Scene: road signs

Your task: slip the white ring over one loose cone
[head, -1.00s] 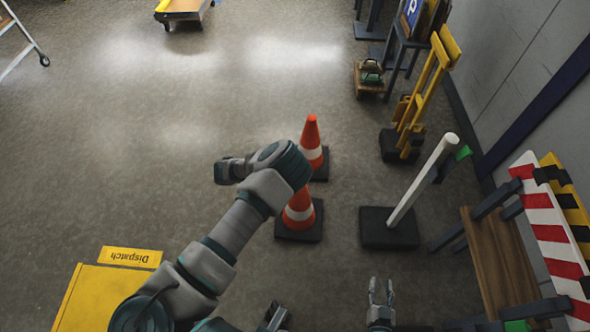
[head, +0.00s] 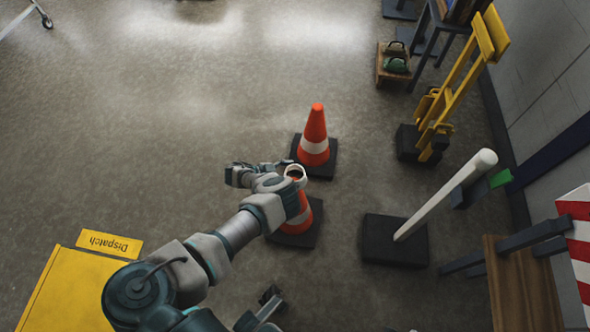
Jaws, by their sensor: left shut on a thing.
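Two orange cones with white bands stand upright on dark square bases. The far cone (head: 315,130) is in full view. The near cone (head: 301,218) is partly hidden by my left arm and the ring. The small white ring (head: 302,182) is at the near cone's top, in line with its tip; I cannot tell whether it is around the tip or just above it. My left gripper (head: 286,168) is shut on the ring, reaching it from the left.
A white post (head: 445,195) leans from a dark base right of the cones. A yellow trolley (head: 455,85) and wooden bench (head: 515,290) stand along the right wall. A yellow Dispatch sign (head: 109,243) is lower left.

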